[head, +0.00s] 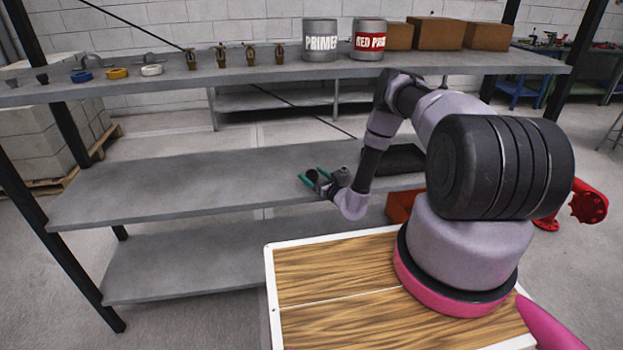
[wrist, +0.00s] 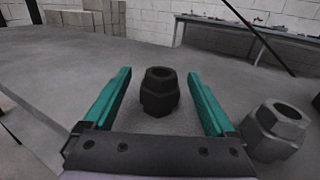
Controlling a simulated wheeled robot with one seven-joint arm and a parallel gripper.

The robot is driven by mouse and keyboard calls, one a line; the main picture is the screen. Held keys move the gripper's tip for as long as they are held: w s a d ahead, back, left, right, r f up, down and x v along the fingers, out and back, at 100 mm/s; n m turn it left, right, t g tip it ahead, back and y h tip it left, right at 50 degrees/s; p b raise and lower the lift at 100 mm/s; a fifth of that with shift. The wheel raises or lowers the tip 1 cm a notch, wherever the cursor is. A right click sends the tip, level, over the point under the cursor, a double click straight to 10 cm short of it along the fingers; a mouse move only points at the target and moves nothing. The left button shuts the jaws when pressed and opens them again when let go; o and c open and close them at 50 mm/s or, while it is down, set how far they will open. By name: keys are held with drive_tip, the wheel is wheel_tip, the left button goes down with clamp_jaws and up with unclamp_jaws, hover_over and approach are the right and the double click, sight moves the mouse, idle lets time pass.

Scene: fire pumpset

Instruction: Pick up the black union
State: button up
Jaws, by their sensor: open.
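The black union (wrist: 159,92) stands upright on the grey middle shelf (head: 160,185). In the wrist view it is between the two teal fingers of my gripper (wrist: 159,75), with a gap on each side. My gripper is open and holds nothing. In the head view my gripper (head: 314,176) is low over the right part of the middle shelf, and the black union (head: 312,175) shows small between its fingers. A grey union (wrist: 275,131) stands just right of the right finger; it also shows in the head view (head: 343,174).
The upper shelf (head: 250,75) holds two paint cans (head: 320,40), several brown boxes (head: 437,33), brass sprinkler heads and clamps. A dark flat item (head: 402,158) lies on the middle shelf behind my arm. The left part of the middle shelf is clear.

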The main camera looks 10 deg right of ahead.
drive_tip(key=shift+w+a, duration=0.25)
drive_tip(key=shift+w, duration=0.45)
clamp_jaws()
drive_tip(key=shift+r, duration=0.1)
